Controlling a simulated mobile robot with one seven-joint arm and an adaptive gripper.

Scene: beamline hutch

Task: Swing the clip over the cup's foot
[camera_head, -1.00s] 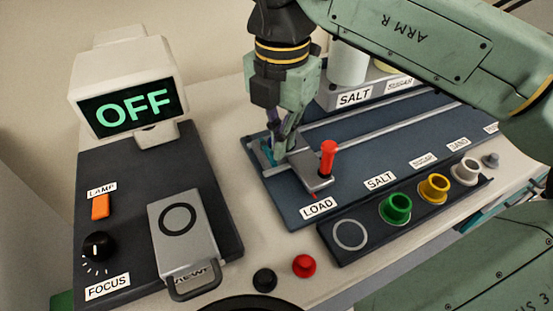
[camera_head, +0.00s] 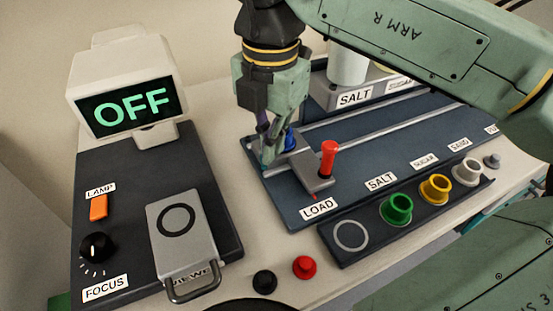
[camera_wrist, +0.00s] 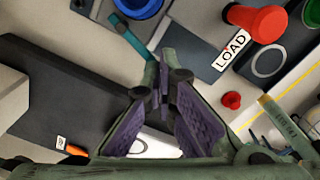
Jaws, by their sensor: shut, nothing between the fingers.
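The blue cup (camera_head: 290,139) stands on the grey carriage (camera_head: 318,180) at the LOAD end of the rail, partly behind my fingers. It also shows at the top edge of the wrist view (camera_wrist: 141,6), cut off by the frame. The clip, a thin teal strip (camera_wrist: 128,38), lies beside the cup there, with one end close to my fingertips. I cannot tell whether it touches them or reaches over the cup's foot. In the head view the clip is mostly hidden by my fingers. My gripper (camera_wrist: 163,75) is shut and empty, low at the cup's left (camera_head: 268,155).
A red upright handle (camera_head: 328,158) stands on the carriage right of the cup. In front is a dark rack (camera_head: 345,257) with green, yellow and white cups. A viewer box (camera_head: 180,230) and a screen reading OFF (camera_head: 125,108) stand left. Red and black buttons (camera_head: 304,266) are at the front.

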